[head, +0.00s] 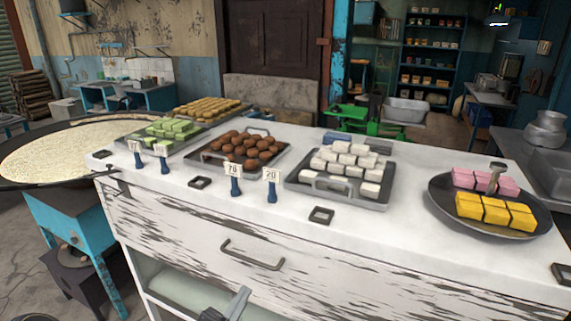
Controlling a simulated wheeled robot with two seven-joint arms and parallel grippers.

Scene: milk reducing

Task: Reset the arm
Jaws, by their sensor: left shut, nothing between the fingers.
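My left gripper (241,293) shows at the bottom edge, left of centre, in front of the white counter's lower part. It is shut and holds nothing. It is below the counter top and apart from the trays. Most of my left arm is cut off by the frame edge. My right gripper is not in view.
The worn white counter (240,207) holds trays of brown balls (245,146), white blocks (345,168) and green pieces (170,130). A dark plate (440,205) bears yellow and pink blocks. A wide pan (62,150) stands left. A drawer handle (252,257) juts from the front.

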